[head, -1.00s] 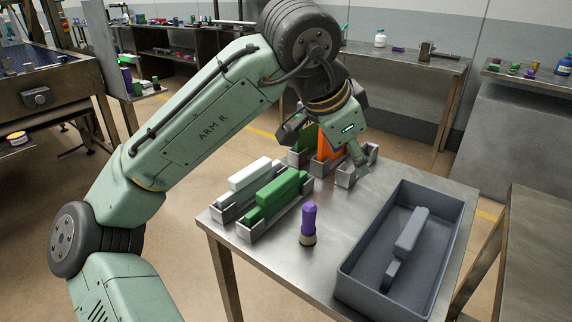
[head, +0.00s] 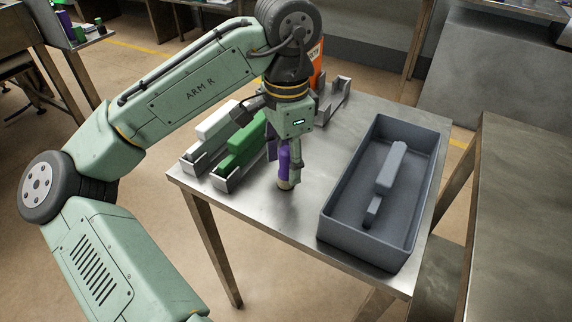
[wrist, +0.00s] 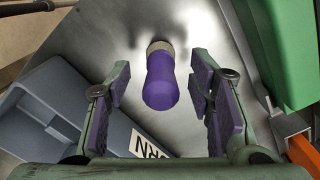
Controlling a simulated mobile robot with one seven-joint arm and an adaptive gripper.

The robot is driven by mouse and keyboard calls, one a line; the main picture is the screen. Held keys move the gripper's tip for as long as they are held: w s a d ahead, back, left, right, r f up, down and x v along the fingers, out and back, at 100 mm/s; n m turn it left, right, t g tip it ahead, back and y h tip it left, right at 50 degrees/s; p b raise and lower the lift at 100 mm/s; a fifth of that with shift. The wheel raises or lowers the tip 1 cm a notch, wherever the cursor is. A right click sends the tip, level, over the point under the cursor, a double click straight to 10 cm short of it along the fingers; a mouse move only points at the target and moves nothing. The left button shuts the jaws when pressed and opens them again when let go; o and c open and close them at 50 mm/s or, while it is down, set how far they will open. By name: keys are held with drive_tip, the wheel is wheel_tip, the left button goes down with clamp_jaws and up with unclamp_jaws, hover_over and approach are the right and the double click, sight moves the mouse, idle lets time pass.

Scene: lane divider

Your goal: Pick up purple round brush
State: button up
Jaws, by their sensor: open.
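The purple round brush (head: 284,166) stands upright on the metal table (head: 256,212), purple handle up and pale bristles down. In the wrist view the brush (wrist: 160,82) lies between the two open fingers of my gripper (wrist: 160,98), with a gap on each side. In the head view my gripper (head: 287,150) points down over the brush and partly hides its handle. The fingers are not closed on it.
A grey bin (head: 340,222) with a grey divider piece (head: 391,168) inside stands right of the brush. Holders with a green block (head: 240,143) and a white block (head: 217,120) stand to the left. An orange piece (head: 316,66) stands behind my gripper.

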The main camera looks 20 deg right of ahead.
wheel_tip(320, 180, down, 2)
clamp_jaws()
idle(0.7)
